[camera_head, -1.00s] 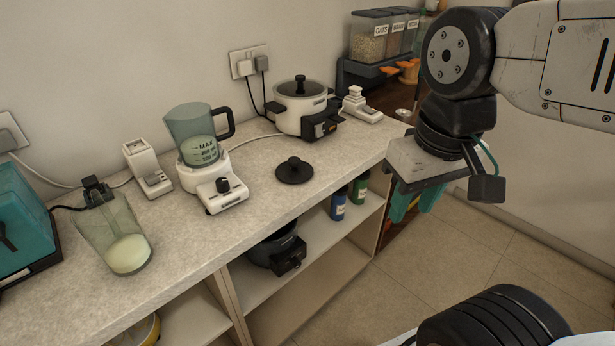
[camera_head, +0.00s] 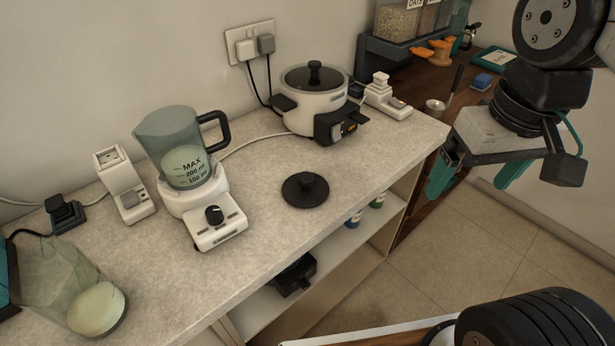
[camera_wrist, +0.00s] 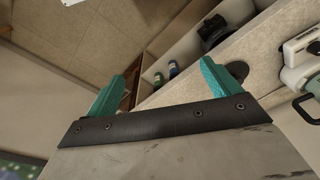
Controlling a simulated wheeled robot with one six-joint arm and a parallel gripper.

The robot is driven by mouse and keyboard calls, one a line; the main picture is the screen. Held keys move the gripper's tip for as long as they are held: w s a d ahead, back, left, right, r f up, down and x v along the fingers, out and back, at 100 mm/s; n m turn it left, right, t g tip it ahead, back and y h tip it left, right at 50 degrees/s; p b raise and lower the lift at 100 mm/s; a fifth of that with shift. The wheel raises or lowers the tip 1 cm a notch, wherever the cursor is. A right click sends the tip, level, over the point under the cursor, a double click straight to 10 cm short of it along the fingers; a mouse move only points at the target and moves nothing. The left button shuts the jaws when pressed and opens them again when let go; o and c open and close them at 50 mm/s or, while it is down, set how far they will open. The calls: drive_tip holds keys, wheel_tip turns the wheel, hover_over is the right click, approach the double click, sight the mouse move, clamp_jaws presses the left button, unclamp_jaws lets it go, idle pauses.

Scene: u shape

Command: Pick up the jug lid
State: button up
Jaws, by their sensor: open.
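A white pot (camera_head: 314,100) with a glass lid stands behind the jug lid. A tipped clear container (camera_head: 70,285) lies at the left. A white socket block (camera_head: 125,185) and another (camera_head: 385,97) stand on the counter. The counter around the lid is clear.

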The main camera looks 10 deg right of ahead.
drive_tip(key=shift+o, duration=0.6)
drive_tip(key=w+a+n, duration=0.1)
drive_tip(key=w+a, duration=0.4)
drive_tip(key=w, duration=0.3)
drive_tip(key=shift+w+a+f+n+g, duration=0.2)
drive_tip(key=shift+w+f+n+g, duration=0.1)
drive_tip(key=shift+f+n, duration=0.1)
drive_tip(key=n, duration=0.3)
hover_over(305, 176)
drive_tip(key=shift+g, duration=0.3)
wheel_tip(305, 176, down, 8)
drive_tip(key=shift+s+a+r, duration=0.1)
drive_tip(key=shift+r, duration=0.05)
wheel_tip(305, 176, down, 6)
drive_tip(key=shift+f, duration=0.75)
drive_tip(key=c, duration=0.7)
